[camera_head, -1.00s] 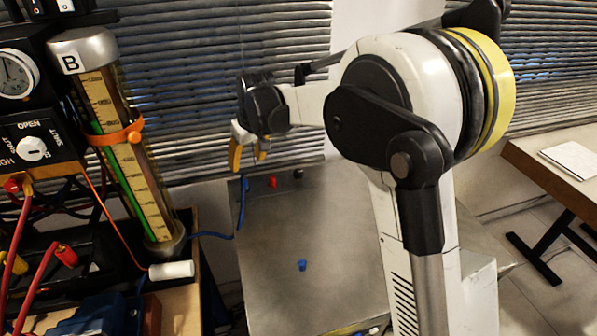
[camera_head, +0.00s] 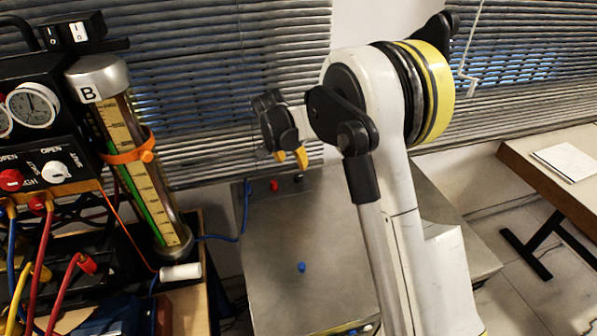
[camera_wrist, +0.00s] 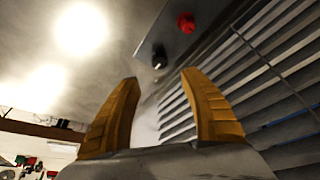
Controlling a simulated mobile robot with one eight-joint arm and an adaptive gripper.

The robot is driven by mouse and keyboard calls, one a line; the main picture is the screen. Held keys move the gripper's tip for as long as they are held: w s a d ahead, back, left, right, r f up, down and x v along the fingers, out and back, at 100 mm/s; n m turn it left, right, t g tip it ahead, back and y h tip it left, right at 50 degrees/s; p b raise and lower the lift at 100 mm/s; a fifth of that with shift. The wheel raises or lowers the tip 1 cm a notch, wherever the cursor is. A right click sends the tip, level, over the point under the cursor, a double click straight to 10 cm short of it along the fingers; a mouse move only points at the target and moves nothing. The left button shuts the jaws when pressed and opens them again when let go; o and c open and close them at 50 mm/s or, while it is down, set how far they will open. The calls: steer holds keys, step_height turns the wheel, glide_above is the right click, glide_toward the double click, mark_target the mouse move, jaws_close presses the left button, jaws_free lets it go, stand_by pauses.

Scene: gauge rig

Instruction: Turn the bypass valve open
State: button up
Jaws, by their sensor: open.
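Two valve knobs sit on the black panel at the left of the head view, a red knob (camera_head: 11,180) and a white knob (camera_head: 55,172). Both have "OPEN" printed above them. I cannot read which is the bypass valve. My gripper (camera_head: 290,157) is open and empty, with yellow fingers pointing down. In the picture it is well to the right of the panel, in front of the blinds.
A glass column marked B (camera_head: 140,165) with an orange band stands beside the panel. Red, yellow and blue cables (camera_head: 45,245) hang below the knobs. A grey metal surface (camera_head: 340,240) carries a small blue piece (camera_head: 301,267). A wooden table (camera_head: 540,160) is at right.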

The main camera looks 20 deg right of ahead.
mark_target(299, 176)
steer(key=b+x, duration=0.3)
steer(key=x, duration=0.7)
steer(key=shift+w+d+f, duration=0.1)
steer(key=shift+f, duration=0.3)
jaws_close()
